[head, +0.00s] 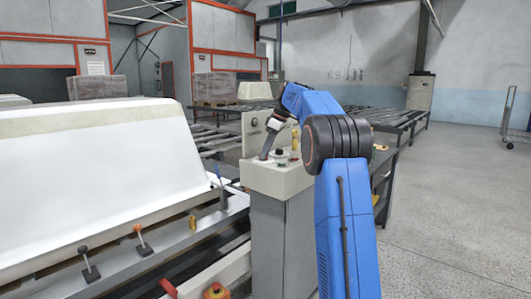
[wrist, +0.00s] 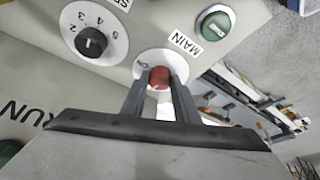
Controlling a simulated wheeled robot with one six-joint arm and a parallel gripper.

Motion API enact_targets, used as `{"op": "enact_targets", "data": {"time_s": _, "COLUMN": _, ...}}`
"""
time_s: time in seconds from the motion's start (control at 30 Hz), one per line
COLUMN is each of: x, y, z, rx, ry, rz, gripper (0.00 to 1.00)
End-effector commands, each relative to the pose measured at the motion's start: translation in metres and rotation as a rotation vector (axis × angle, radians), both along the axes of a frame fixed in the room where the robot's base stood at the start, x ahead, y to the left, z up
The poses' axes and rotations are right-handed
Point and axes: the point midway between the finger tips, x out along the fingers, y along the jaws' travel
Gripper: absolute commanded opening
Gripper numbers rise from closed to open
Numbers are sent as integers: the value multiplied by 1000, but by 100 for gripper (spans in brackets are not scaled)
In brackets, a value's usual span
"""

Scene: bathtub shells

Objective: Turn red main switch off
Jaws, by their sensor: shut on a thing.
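The red main switch (wrist: 160,77) sits on a round white plate beside the "MAIN" label on a pale control panel (wrist: 170,15). My gripper (wrist: 159,83) is shut on the switch, with one dark finger on each side of it. The fingers hide part of the switch, and I cannot tell its exact turned position. In the head view my gripper (head: 266,153) reaches down to the top of the grey control cabinet (head: 280,230); the switch itself is too small to make out there.
A black knob with numbers (wrist: 91,41) and a green-capped button (wrist: 215,26) are close by on the panel. A large white tub shell (head: 100,150) lies on the machine at the left. The floor at the right (head: 450,220) is clear.

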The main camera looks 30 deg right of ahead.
Motion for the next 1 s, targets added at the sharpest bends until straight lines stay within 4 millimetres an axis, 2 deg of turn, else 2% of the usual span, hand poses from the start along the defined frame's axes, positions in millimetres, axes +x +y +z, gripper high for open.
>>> {"op": "enact_targets", "data": {"time_s": 0.4, "x": 2, "y": -2, "z": 0, "rx": -1, "ry": -1, "rz": 209, "gripper": 5}}
{"op": "enact_targets", "data": {"time_s": 1.0, "x": 2, "y": -2, "z": 0, "rx": -1, "ry": 0, "rz": 244, "gripper": 5}}
